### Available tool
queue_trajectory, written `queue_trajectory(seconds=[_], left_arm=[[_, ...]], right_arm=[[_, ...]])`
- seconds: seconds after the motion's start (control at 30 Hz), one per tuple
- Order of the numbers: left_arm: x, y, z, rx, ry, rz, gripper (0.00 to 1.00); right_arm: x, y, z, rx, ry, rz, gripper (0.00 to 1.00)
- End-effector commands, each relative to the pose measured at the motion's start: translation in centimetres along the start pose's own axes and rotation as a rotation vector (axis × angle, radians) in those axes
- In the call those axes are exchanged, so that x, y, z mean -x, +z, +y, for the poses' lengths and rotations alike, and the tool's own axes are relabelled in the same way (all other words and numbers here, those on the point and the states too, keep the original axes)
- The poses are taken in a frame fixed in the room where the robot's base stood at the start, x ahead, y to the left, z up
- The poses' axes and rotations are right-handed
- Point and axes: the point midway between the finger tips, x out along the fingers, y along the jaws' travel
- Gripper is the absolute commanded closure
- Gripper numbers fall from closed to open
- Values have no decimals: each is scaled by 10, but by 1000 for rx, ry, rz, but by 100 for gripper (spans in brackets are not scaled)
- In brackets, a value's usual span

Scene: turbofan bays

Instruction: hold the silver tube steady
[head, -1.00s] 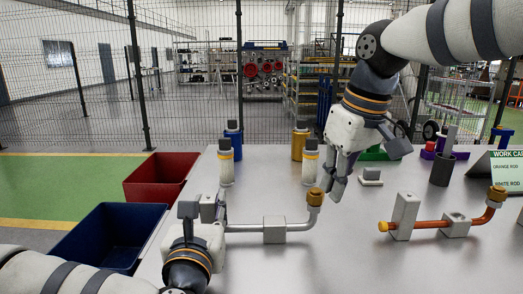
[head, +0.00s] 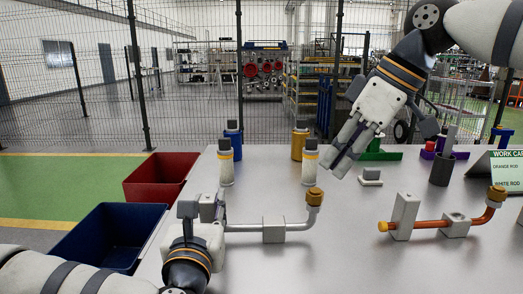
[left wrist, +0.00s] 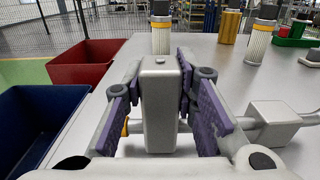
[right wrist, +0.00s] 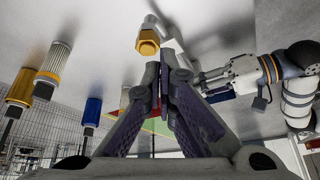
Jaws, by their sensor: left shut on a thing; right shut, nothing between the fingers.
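The silver tube (head: 298,226) lies across the table, its right end bent up to a gold nut (head: 314,196). A low grey block (head: 274,230) supports it midway. A tall grey block (left wrist: 159,105) stands around its left part. My left gripper (head: 208,206) is shut on this tall block, a purple-padded finger on each side in the left wrist view. The tube's left part is mostly hidden by the gripper. My right gripper (head: 341,164) is shut and empty, above and right of the gold nut, apart from it; the nut also shows in the right wrist view (right wrist: 147,43).
An orange tube (head: 430,225) rests in similar blocks at right. White-and-yellow cylinders (head: 310,167) stand behind. A red bin (head: 160,178) and a blue bin (head: 108,236) are at left. A work card (head: 507,170) stands at the right edge. The front middle table is clear.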

Motion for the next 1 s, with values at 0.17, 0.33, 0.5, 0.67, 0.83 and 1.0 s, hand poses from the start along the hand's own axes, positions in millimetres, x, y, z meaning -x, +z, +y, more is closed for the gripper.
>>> queue_trajectory(seconds=[0.17, 0.33, 0.5, 0.67, 0.83, 1.0], left_arm=[[0, 1, 0, 1, 0, -2, 100], [0, 1, 0, 1, 0, -2, 100], [0, 1, 0, 1, 0, -2, 100], [0, 1, 0, 1, 0, -2, 100], [0, 1, 0, 1, 0, -2, 100], [0, 1, 0, 1, 0, -2, 100]], right_arm=[[-5, 7, 3, 41, 2, 30, 100], [-30, 19, 3, 39, 1, 30, 100], [-49, 28, 4, 39, 4, 30, 100], [-56, 32, 4, 39, 4, 30, 100], [-57, 32, 4, 38, 4, 30, 100], [-57, 32, 4, 38, 4, 30, 100]])
